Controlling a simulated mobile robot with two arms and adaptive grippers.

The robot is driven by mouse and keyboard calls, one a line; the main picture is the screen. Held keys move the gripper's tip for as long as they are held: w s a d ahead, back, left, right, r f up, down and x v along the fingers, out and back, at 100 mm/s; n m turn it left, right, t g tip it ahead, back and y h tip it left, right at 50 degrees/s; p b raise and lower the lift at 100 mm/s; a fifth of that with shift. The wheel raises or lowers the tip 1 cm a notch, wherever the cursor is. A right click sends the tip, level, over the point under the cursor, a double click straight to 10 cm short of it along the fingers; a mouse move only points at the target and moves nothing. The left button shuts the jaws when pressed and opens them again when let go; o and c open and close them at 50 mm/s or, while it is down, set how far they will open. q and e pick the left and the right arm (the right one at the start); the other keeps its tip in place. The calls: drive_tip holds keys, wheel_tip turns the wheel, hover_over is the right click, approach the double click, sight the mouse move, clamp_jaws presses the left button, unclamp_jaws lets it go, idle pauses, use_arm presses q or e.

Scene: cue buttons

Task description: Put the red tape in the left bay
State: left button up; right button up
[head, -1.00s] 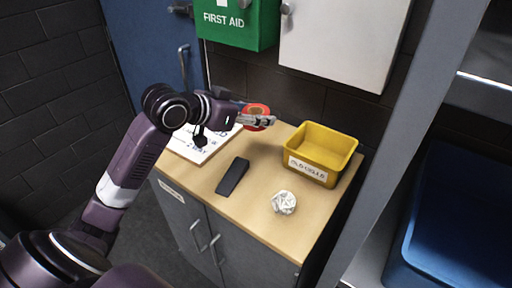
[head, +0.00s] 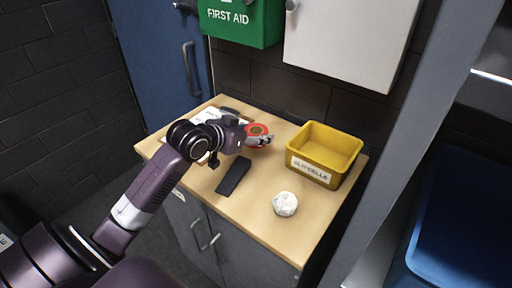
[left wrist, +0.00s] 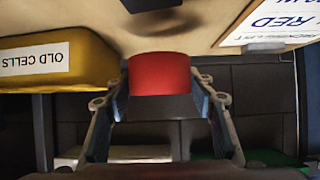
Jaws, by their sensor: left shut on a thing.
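The red tape (head: 257,129) is a red roll with a brown core, held at the end of my left gripper (head: 263,140) above the back of the wooden counter (head: 245,208). In the left wrist view the red tape (left wrist: 160,74) sits between the two fingers of the gripper (left wrist: 160,90), which are shut on it. A gap and a dark shadow on the counter show beyond it. I cannot make out a left bay in these frames. My right gripper is not in view.
A yellow bin (head: 320,174) labelled OLD CELLS stands right of the tape. A black block (head: 233,176) and a crumpled white ball (head: 285,204) lie in front. A printed sheet (head: 205,116) is partly behind my wrist. A first aid box (head: 240,22) hangs above.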

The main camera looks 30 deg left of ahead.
sight(256, 155)
use_arm(q)
drive_tip(key=shift+f, duration=2.8)
drive_tip(key=shift+f, duration=0.1)
drive_tip(key=o, duration=1.1)
drive_tip(key=shift+o, duration=0.5)
